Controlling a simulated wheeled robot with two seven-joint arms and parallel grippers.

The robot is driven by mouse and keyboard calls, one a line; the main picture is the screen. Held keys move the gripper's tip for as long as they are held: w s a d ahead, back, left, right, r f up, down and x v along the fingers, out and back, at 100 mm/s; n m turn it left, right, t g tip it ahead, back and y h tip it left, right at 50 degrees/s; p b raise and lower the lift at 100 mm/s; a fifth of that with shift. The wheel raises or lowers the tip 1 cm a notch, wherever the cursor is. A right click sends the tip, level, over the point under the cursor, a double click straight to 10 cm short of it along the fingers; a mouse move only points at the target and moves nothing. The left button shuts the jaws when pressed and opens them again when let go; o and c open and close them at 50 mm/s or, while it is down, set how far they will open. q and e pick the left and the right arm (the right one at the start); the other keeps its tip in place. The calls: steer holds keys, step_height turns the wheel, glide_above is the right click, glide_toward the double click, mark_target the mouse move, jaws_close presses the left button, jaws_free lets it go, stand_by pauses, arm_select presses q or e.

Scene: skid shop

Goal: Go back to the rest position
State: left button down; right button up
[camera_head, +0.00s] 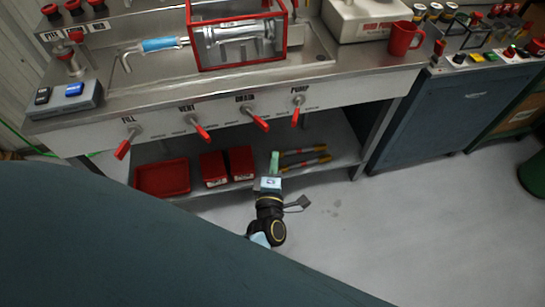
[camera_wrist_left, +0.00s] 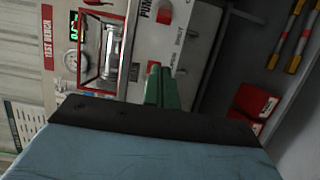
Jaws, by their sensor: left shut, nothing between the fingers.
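My left gripper (camera_head: 274,160) shows in the head view, low in front of the bench's lower shelf. Its green fingers are together and hold nothing. The shut fingers also show in the left wrist view (camera_wrist_left: 160,88), with the bench front beyond them. My right gripper is in neither view. A large dark teal surface fills the lower left of the head view and hides the floor there.
The steel test bench (camera_head: 215,90) has red-handled valves (camera_head: 200,130) along its front. A lower shelf holds a red tray (camera_head: 162,177), red boxes (camera_head: 227,165) and striped bars (camera_head: 304,158). A red mug (camera_head: 402,39) stands on top.

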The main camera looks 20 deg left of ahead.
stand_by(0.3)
arm_select(q)
steer(key=s+d+f+m+g+h, duration=0.1)
steer(key=s+f+m+g+h, duration=0.2)
steer(key=s+f+m, duration=0.55)
steer(key=s+d+f+m+g+h, duration=0.25)
steer(key=s+f+m+h, duration=0.2)
steer(key=f, duration=0.75)
steer(key=s+a+f+m+g, duration=0.3)
steer(key=s+f, duration=0.1)
steer(key=s, duration=0.4)
steer(key=s+a+f+m+g+y, duration=0.1)
steer(key=s+a+f+m+g, duration=0.3)
steer(key=s, duration=0.5)
steer(key=s+a+f+m+g+y, duration=0.1)
steer(key=s+a+f+m+g, duration=0.2)
steer(key=s, duration=0.6)
steer(key=shift+a+f+m, duration=0.7)
steer(key=shift+a+f, duration=0.05)
steer(key=shift+f, duration=0.05)
steer(key=shift+g, duration=0.25)
